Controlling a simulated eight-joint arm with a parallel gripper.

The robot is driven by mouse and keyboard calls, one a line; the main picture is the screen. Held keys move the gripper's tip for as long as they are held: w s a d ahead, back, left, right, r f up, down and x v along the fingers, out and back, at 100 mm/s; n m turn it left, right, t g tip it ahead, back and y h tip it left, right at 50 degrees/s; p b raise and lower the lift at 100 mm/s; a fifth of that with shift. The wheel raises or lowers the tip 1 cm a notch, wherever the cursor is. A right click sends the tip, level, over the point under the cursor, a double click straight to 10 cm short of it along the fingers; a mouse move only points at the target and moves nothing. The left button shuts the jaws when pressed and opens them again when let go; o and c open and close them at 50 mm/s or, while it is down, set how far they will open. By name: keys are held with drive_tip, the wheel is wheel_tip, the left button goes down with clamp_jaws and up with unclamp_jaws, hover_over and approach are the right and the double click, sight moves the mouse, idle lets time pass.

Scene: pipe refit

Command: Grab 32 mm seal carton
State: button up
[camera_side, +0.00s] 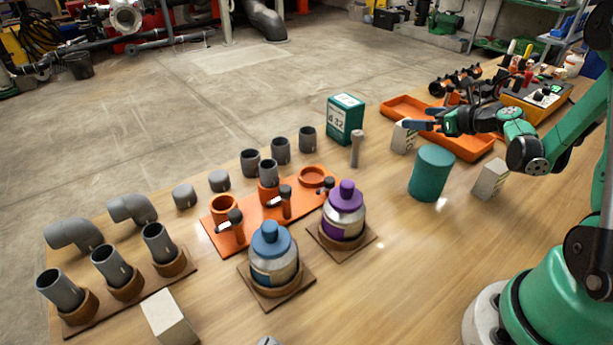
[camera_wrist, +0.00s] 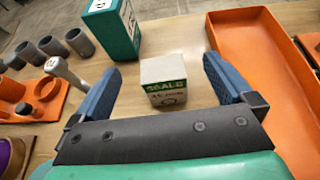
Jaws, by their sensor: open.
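A small white carton with a green "SEALS" band (camera_wrist: 164,83) shows in the wrist view, between the two blue fingers of my gripper (camera_wrist: 162,67). Its size line is too blurred to read surely. The side view shows this carton (camera_side: 402,138) on the table, partly behind a fingertip. My gripper (camera_side: 415,118) is open and empty there, reaching left near the carton's top. I cannot tell whether a finger touches it. Another pale carton (camera_side: 490,179) stands right of the teal cylinder, and one (camera_side: 168,319) lies at the front left; their labels are not readable.
A green box marked "d 32" (camera_side: 345,119) and a grey peg-like part (camera_side: 356,148) stand left of the carton. An orange tray (camera_side: 467,146) lies close on its right. A teal cylinder (camera_side: 432,173) stands in front. Pipes and bottles fill the left; the front right table is clear.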

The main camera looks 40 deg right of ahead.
drive_tip(key=shift+w+f, duration=0.15)
drive_tip(key=shift+f, duration=0.7)
drive_tip(key=shift+x, duration=2.7)
drive_tip(key=c, duration=1.3)
